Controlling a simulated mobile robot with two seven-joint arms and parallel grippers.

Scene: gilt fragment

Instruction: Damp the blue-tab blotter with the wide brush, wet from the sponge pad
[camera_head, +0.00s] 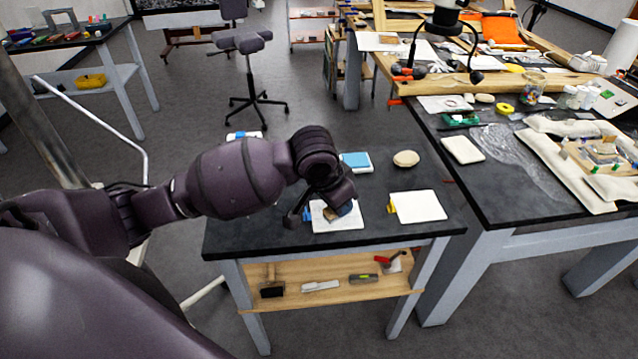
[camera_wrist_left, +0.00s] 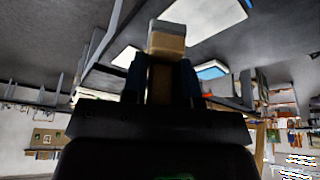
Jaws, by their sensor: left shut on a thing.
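My left gripper (camera_head: 342,205) is low over the blue-tab blotter (camera_head: 322,222), a white square with a blue tab at its left edge. It is shut on the wide brush (camera_head: 331,214), whose tan, block-like end also shows between the fingers in the left wrist view (camera_wrist_left: 166,42). The gripper and brush hide part of the blotter. I cannot tell whether the brush touches it. The sponge pad (camera_head: 356,162), blue in a white tray, lies behind the gripper. My right gripper is not in view.
A yellow-tab blotter (camera_head: 418,206) lies to the right, and a round beige object (camera_head: 405,158) lies behind it. The small dark table (camera_head: 270,232) has a wooden shelf (camera_head: 330,290) with tools below. A larger, cluttered bench (camera_head: 500,205) adjoins at right.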

